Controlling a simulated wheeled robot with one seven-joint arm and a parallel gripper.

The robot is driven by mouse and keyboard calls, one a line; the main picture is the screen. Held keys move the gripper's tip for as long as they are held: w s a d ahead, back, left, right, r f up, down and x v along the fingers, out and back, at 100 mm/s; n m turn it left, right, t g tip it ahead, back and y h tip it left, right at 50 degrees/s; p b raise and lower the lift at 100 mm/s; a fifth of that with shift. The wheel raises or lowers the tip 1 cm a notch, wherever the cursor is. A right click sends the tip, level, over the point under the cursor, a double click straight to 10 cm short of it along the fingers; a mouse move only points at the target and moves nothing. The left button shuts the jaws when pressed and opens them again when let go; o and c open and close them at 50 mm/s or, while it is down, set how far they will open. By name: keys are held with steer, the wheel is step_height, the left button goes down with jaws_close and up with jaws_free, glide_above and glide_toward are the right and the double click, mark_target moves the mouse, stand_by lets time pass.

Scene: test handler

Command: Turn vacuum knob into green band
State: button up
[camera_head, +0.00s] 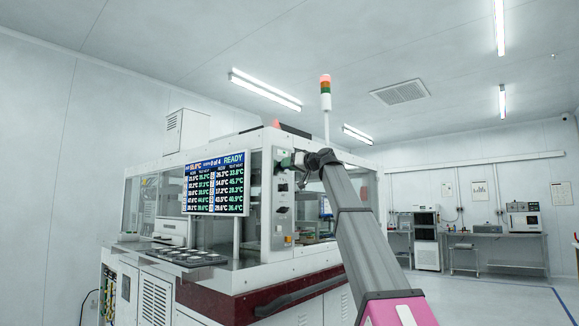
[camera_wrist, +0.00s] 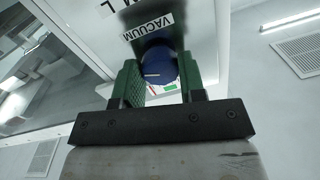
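The vacuum knob (camera_wrist: 161,68) is round and blue, on a pale panel below a label reading VACUUM (camera_wrist: 147,26). A white pointer line on it points left in the wrist view. My gripper (camera_wrist: 161,72) has its green fingers on both sides of the knob, with no clear gap, so it looks shut on it. Just below the knob, a partly hidden scale shows red and green marks (camera_wrist: 163,88); the fingers and gripper body cover part of it. In the head view my gripper (camera_head: 292,161) is at the machine's front panel; the knob is hidden there.
A screen (camera_head: 215,183) reading READY stands left of the panel. The white machine (camera_head: 290,262) has glass windows and a dark red lower rail with a black handle (camera_head: 300,296). Other controls (camera_head: 282,210) sit below my gripper. Benches (camera_head: 500,236) stand far right.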

steer(key=shift+n, duration=0.4)
steer(key=shift+n+h, duration=0.3)
steer(key=shift+n, duration=3.1)
steer(key=o, duration=0.9)
steer(key=shift+s, duration=0.1)
